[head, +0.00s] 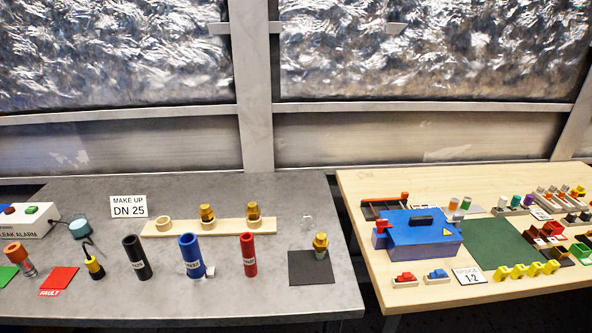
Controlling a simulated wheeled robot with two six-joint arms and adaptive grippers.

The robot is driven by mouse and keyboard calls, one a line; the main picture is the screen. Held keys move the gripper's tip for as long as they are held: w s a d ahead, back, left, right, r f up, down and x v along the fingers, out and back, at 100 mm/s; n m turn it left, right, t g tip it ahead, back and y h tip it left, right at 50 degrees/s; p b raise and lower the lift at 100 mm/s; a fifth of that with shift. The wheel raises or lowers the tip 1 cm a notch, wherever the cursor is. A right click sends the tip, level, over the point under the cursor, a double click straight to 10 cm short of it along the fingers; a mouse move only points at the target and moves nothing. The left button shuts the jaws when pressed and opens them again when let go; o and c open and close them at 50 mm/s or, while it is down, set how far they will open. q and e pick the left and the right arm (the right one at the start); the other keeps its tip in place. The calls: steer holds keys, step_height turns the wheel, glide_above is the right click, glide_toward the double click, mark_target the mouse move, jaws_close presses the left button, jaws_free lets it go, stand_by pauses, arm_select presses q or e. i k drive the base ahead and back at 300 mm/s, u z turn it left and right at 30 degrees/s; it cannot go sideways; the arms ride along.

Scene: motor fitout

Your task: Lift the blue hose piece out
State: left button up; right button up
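The blue hose piece (190,257) stands upright on the grey table, between a black hose piece (137,258) and a thinner red hose piece (249,256). Neither of my grippers is in view.
A wooden rack (185,229) with brass fittings lies behind the hoses, near a "MAKE UP DN 25" sign (128,207). A dark mat (311,268) holds a brass fitting. A gap separates the wooden table (355,185), with its blue box (417,236).

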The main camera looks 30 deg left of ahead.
mark_target(189, 245)
steer(key=u, duration=1.05)
steer(key=k, duration=0.45)
steer(key=u, duration=0.65)
steer(key=i, duration=0.5)
steer(key=u, duration=0.05)
steer(key=k, duration=0.5)
steer(key=z, duration=2.05)
steer(key=i, duration=1.65)
steer(key=u, duration=2.1)
